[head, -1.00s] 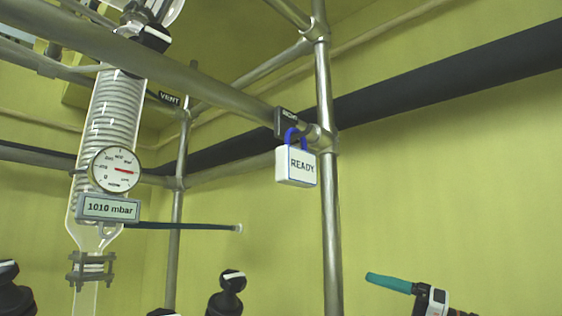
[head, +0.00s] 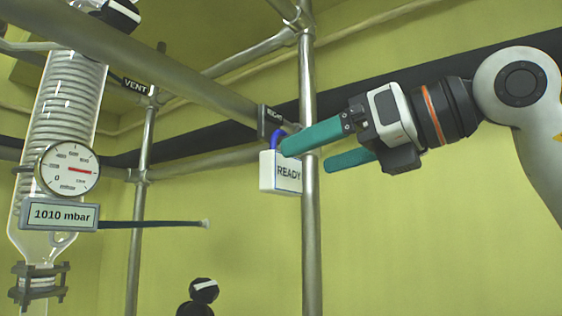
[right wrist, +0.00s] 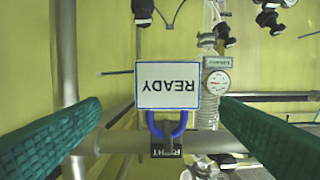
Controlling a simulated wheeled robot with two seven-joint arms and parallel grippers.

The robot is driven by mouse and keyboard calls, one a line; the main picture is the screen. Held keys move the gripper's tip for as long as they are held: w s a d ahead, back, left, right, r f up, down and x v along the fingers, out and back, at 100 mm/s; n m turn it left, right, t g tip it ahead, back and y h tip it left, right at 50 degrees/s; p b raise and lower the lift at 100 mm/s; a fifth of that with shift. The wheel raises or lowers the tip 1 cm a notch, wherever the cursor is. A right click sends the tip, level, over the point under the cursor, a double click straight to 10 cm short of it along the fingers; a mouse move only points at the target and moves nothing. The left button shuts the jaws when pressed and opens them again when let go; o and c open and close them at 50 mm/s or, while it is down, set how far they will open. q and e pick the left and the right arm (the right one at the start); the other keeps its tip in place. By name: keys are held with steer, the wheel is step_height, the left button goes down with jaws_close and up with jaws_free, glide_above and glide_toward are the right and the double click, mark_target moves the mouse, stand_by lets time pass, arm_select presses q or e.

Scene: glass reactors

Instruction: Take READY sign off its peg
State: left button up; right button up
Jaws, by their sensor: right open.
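The READY sign (head: 281,173) is a white block with a blue loop on top. It hangs in the head view below a dark label plate on the metal rail, beside the upright pole. The peg itself is hidden. My right gripper (head: 306,154) has teal fingers spread apart. One fingertip overlaps the blue loop in the head view; whether it touches cannot be told. In the right wrist view the fingers (right wrist: 165,125) stand either side of the sign, apart from it.
A metal upright (head: 311,240) and a slanting rail (head: 180,75) stand close to the sign. At the left are a coiled glass condenser (head: 65,110), a pressure gauge (head: 68,170) and a 1010 mbar display (head: 60,215). The space below the sign is clear.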

mark_target(290, 164)
steer(key=shift+w+a, duration=0.3)
steer(key=shift+a, duration=0.3)
steer(key=shift+w+a+f+p, duration=0.1)
steer(key=shift+w+a+p, duration=0.1)
steer(key=shift+a+p, duration=0.35)
steer(key=p+x, duration=0.1)
steer(key=x, duration=0.2)
steer(key=shift+w+a+f+p, duration=0.1)
steer(key=shift+a+f+p, duration=0.1)
steer(key=shift+a+p, duration=0.1)
steer(key=shift+w+a+f, duration=0.1)
steer(key=shift+w+a, duration=0.05)
steer(key=shift+a, duration=0.05)
steer(key=shift+d, duration=0.25)
steer(key=c, duration=0.7)
steer(key=shift+a, duration=0.1)
steer(key=c, duration=0.4)
steer(key=shift+o, duration=0.2)
